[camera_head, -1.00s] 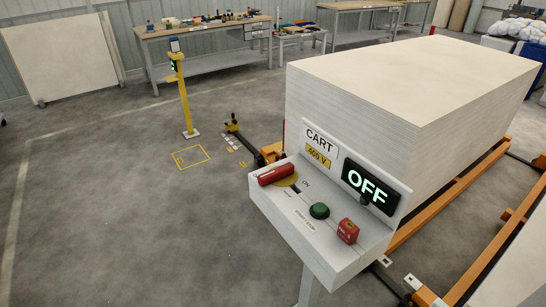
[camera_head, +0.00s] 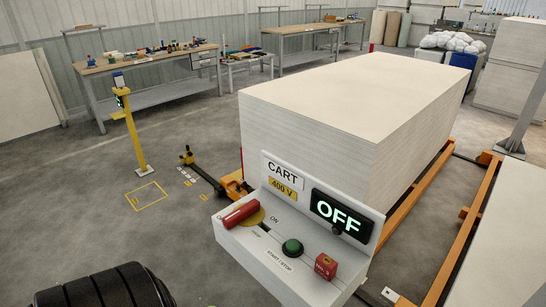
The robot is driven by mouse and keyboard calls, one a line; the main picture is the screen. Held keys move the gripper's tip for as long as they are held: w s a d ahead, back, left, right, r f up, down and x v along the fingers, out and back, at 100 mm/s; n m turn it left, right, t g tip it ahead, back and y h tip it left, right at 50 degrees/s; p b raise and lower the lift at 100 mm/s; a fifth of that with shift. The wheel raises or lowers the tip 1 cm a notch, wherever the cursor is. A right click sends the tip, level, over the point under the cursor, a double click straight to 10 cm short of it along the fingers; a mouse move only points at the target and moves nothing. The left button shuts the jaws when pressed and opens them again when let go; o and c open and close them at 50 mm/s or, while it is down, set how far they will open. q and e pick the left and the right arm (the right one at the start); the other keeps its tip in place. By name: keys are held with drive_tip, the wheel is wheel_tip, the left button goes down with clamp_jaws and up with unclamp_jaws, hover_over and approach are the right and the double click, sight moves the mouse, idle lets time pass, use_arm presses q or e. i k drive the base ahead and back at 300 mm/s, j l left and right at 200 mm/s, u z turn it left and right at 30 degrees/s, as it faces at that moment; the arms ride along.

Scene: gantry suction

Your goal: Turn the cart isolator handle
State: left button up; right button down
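The cart isolator handle (camera_head: 240,215) is a red bar on a yellow disc at the left of a white control box (camera_head: 270,248). The bar slants up to the right, and the word ON is printed to the right of the disc. The display (camera_head: 341,216) on the panel behind reads OFF in green, beside a sign (camera_head: 283,176) reading CART 400 V. A green button (camera_head: 292,248) and a red block (camera_head: 325,266) sit further right on the box. Neither gripper shows, and nothing touches the handle.
A large pale stack of sheets (camera_head: 350,100) stands behind the box on an orange frame (camera_head: 424,198). A yellow post (camera_head: 134,138) stands at the left near a pallet truck (camera_head: 206,177). Workbenches (camera_head: 155,62) line the back wall.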

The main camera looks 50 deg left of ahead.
sight(237, 216)
drive_tip(key=j+z, duration=0.2)
drive_tip(key=j, duration=0.25)
drive_tip(key=k+j+z, duration=0.2)
drive_tip(key=j, duration=0.25)
drive_tip(key=j+z, duration=0.2)
drive_tip(key=j, duration=0.3)
drive_tip(key=k+j+z, duration=0.15)
drive_tip(key=j, duration=0.25)
drive_tip(key=k+j+z, duration=0.2)
drive_tip(key=j, duration=0.2)
drive_tip(key=k+j+z, duration=0.2)
drive_tip(key=j, duration=0.2)
drive_tip(key=i, duration=0.05)
